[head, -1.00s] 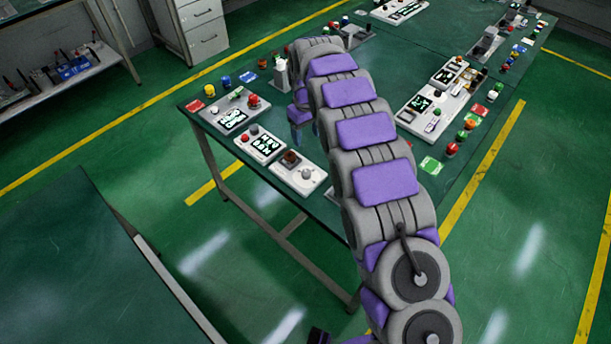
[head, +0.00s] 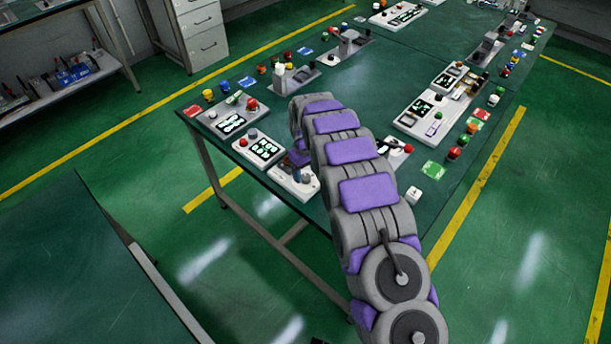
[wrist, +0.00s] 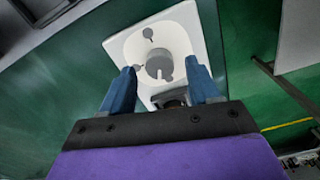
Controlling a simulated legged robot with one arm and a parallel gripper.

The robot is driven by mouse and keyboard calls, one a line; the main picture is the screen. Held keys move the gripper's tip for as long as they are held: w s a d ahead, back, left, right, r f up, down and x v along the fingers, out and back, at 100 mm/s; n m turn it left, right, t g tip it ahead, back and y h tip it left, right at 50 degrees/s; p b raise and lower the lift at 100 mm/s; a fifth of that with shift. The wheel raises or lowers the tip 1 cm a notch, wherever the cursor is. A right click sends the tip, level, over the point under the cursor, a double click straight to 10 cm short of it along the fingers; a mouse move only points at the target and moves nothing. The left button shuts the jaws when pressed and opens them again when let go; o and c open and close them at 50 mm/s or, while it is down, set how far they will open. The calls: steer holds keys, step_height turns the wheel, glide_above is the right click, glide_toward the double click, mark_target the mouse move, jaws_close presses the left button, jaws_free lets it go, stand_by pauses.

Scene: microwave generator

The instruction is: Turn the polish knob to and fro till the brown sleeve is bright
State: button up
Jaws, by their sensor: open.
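The polish knob (wrist: 158,66) is a round grey knob with a small notch on a pale plate in the wrist view. The two blue fingers of my gripper (wrist: 159,67) stand apart, one on each side of it, with room showing between them and the knob. In the head view my gripper (head: 301,176) is over the white unit (head: 280,178) at the table's near edge, and my arm hides the knob and sleeve.
A white panel with a lit display and a red button (head: 241,142) sits just left of the unit. Another panel (head: 231,117) stands behind it. More panels and small coloured parts line the right side of the green table (head: 355,88). A second table (head: 70,270) is at lower left.

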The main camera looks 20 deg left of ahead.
steer(key=shift+f, duration=0.85)
steer(key=c, duration=1)
